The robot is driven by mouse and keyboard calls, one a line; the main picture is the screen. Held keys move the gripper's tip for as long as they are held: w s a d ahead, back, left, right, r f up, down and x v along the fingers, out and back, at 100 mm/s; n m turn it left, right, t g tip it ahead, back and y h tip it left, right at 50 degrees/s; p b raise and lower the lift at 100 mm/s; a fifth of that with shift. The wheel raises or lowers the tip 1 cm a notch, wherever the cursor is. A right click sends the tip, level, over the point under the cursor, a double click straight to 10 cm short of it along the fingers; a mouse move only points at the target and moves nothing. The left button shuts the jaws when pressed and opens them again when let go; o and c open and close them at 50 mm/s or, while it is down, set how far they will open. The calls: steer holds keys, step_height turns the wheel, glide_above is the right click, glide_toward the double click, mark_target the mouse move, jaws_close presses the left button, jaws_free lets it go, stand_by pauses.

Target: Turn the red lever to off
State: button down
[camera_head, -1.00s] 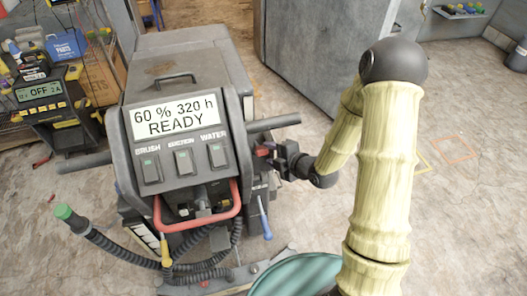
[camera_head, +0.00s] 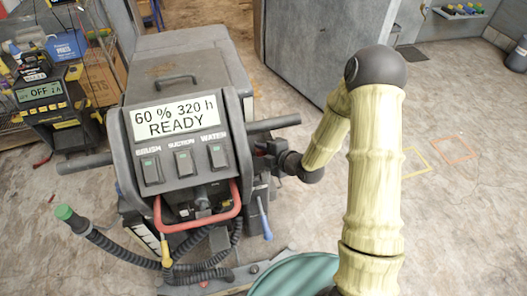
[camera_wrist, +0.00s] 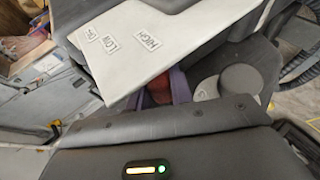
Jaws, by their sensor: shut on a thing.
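The red lever (camera_wrist: 159,90) shows as a small dark red piece in the wrist view, below a pale label plate (camera_wrist: 128,40) marked OFF, LOW and HIGH. My gripper (camera_head: 264,155) is at the right side of the floor machine's console (camera_head: 180,135). In the wrist view, its purple-grey fingers lie on both sides of the lever and are shut on it. In the head view my gripper and wrist hide the lever. The plate hides part of the lever in the wrist view, so I cannot tell which mark it points to.
The console display (camera_head: 176,117) reads 60 %, 320 h, READY. A red loop handle (camera_head: 200,222) and a blue-handled stick (camera_head: 264,218) are near my gripper. A grey handlebar (camera_head: 272,124) sticks out just above it. A charger (camera_head: 45,105) showing OFF stands left.

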steer(key=shift+w+a+r+b, duration=0.15)
steer(key=shift+w+r+b, duration=0.15)
steer(key=shift+w+r, duration=0.3)
steer(key=shift+w+a+r+b, duration=0.15)
steer(key=shift+w+r+b, duration=0.15)
steer(key=shift+r, duration=0.5)
steer(key=c, duration=1.2)
jaws_free()
steer(key=shift+f, duration=0.1)
steer(key=shift+c, duration=0.2)
steer(key=shift+f, duration=0.1)
